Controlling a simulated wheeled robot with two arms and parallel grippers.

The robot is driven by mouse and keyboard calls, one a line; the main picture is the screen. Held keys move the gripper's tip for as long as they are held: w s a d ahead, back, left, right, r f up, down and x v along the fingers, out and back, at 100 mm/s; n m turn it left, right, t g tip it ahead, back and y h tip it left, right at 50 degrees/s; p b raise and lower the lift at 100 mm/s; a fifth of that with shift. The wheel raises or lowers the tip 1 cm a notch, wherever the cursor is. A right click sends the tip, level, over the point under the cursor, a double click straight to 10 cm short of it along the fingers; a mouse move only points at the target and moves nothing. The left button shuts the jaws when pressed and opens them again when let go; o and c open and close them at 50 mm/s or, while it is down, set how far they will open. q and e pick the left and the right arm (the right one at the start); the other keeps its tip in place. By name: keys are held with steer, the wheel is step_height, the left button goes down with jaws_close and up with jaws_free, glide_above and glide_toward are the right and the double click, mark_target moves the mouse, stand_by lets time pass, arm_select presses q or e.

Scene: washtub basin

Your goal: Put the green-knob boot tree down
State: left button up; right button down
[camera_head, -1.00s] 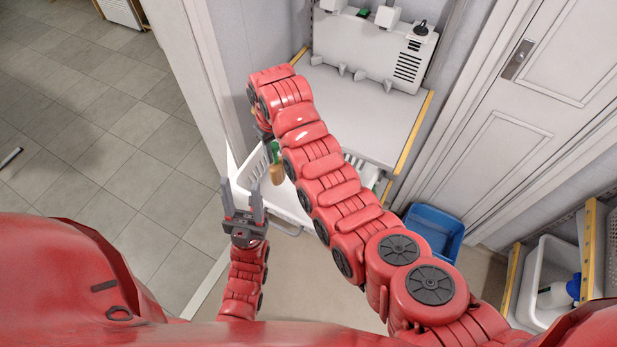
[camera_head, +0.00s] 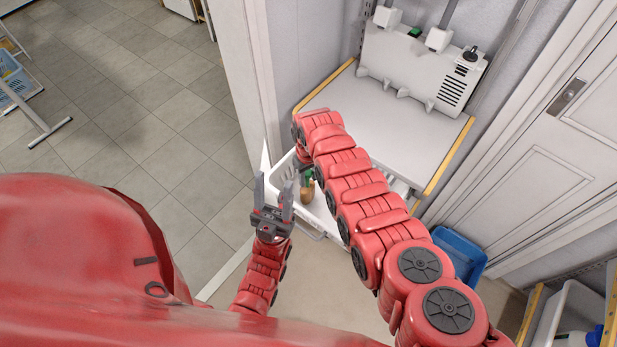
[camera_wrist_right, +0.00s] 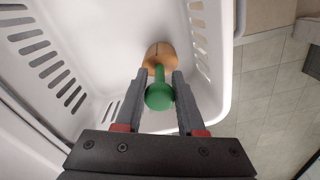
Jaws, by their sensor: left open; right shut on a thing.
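The green-knob boot tree (camera_head: 307,191) has a green knob and a tan wooden body. In the right wrist view its body (camera_wrist_right: 158,53) points away from me, over or inside a white slotted basket (camera_wrist_right: 110,30). I cannot tell whether it touches the basket. My right gripper (camera_wrist_right: 156,84) is shut on the boot tree near the knob; in the head view my right arm mostly hides this gripper. The basket (camera_head: 318,218) is partly hidden behind my right arm.
A white counter (camera_head: 385,115) with yellow edges and a grey-white machine (camera_head: 420,70) stands behind the basket. A blue bin (camera_head: 460,255) is on the floor at right, beside a white door. Tiled floor at left is largely clear.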

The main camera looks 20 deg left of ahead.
steer(key=shift+f, duration=0.15)
steer(key=c, duration=0.5)
jaws_free()
steer(key=shift+r, duration=0.95)
steer(key=r, duration=0.5)
steer(key=r+b, duration=0.1)
steer(key=r, duration=0.4)
steer(key=shift+s+d+r, duration=0.15)
steer(key=shift+s+r, duration=0.05)
steer(key=shift+r, duration=0.05)
steer(key=shift+f, duration=0.1)
